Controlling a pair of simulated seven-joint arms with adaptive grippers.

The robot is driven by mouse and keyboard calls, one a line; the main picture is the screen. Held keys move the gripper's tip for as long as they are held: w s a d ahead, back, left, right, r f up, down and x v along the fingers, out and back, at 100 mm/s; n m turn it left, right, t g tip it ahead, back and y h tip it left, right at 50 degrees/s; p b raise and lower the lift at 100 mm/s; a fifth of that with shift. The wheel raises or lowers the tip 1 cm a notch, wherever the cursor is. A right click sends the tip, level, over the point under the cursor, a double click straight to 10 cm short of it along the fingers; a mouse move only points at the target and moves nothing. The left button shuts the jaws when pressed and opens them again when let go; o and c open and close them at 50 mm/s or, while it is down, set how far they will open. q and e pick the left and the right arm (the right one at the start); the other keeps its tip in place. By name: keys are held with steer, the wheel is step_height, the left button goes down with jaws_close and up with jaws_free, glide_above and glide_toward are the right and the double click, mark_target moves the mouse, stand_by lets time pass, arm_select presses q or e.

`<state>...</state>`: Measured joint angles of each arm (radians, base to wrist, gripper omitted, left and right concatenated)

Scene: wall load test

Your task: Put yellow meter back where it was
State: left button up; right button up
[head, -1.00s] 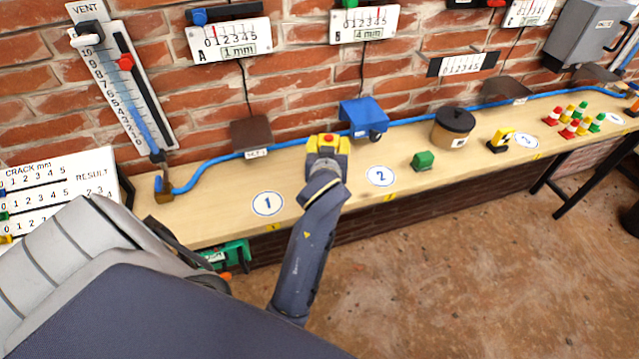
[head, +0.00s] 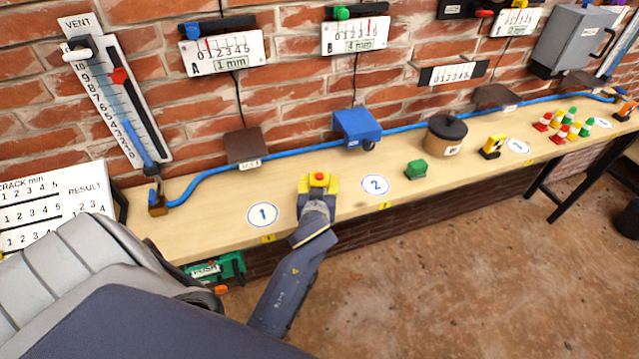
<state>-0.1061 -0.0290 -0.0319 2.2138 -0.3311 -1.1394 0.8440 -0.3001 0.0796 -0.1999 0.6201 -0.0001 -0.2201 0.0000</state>
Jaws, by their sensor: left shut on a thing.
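My left gripper (head: 318,199) reaches up from the bottom of the head view, over the shelf between the white discs marked 1 (head: 262,214) and 2 (head: 375,185). It is shut on a yellow thing with a red round top (head: 319,181), which looks like the yellow meter. The fingertips are mostly hidden by the wrist and the held thing. I cannot tell whether the held thing touches the shelf. A smaller yellow and black device (head: 494,146) stands farther right on the shelf. My right gripper is not in view.
The wooden shelf (head: 215,225) runs along a brick wall, with a blue hose (head: 300,147) at its back. A blue box (head: 357,127), green block (head: 416,170) and black-lidded pot (head: 446,134) stand to the right. A green device (head: 217,270) is below the shelf's left end.

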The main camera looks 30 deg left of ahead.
arm_select(q)
steer(key=shift+f, duration=0.15)
steer(key=o, duration=1.5)
steer(key=shift+c, duration=0.2)
steer(key=shift+v, duration=3.8)
steer(key=shift+w, duration=0.1)
